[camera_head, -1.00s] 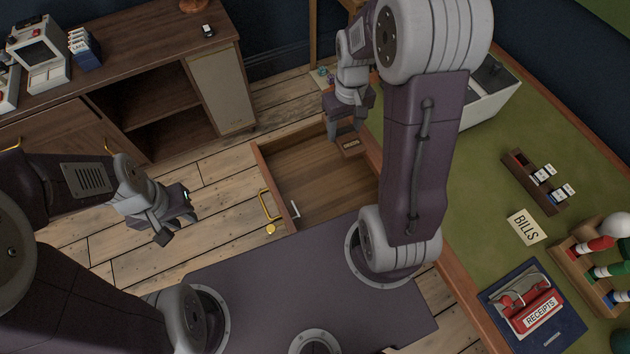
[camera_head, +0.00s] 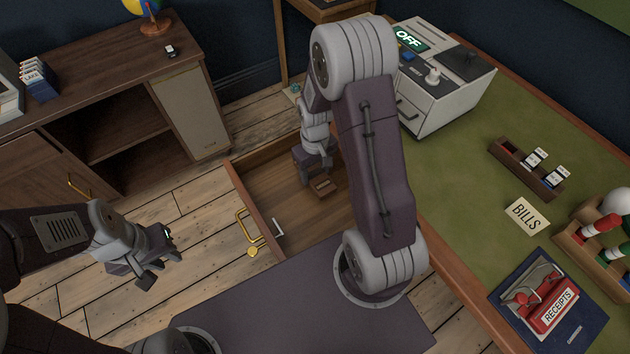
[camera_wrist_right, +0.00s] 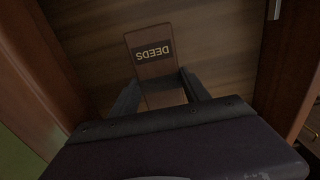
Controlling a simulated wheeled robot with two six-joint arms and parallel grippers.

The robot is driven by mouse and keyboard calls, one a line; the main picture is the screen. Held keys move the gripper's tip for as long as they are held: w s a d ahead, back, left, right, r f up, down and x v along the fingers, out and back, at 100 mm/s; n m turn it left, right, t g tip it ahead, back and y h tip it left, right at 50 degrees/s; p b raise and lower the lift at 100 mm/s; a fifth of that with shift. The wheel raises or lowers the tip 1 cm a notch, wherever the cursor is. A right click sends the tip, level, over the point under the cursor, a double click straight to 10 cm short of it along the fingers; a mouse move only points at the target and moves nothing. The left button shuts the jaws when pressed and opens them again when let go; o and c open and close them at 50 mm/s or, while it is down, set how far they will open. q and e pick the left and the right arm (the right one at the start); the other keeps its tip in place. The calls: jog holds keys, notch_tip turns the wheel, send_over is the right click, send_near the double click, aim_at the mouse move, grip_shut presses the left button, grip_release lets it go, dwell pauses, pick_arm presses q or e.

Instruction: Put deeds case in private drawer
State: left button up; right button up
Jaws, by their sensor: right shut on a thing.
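The deeds case (camera_head: 325,187) is a small brown case. In the right wrist view its DEEDS label (camera_wrist_right: 153,50) reads upside down. My right gripper (camera_head: 316,179) is shut on the case, with a finger on each side of it (camera_wrist_right: 162,92). It holds the case within the outline of the open wooden drawer (camera_head: 268,195); whether the case touches the drawer floor I cannot tell. The drawer has a brass handle (camera_head: 243,232) on its front. My left gripper (camera_head: 158,262) is open and empty over the floor, left of the drawer.
The green-topped desk (camera_head: 450,165) holds a white box with an OFF display (camera_head: 440,90), a stamp rack (camera_head: 520,170), a BILLS card (camera_head: 526,215) and a RECEIPTS stamp (camera_head: 553,310). A brown cabinet (camera_head: 100,95) stands at the left, with bare floor between.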

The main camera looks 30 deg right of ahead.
aim_at(315, 174)
jog(key=shift+f+b, duration=0.65)
jog(key=shift+f, duration=1.25)
jog(key=shift+f, duration=0.15)
jog(key=o, duration=1.5)
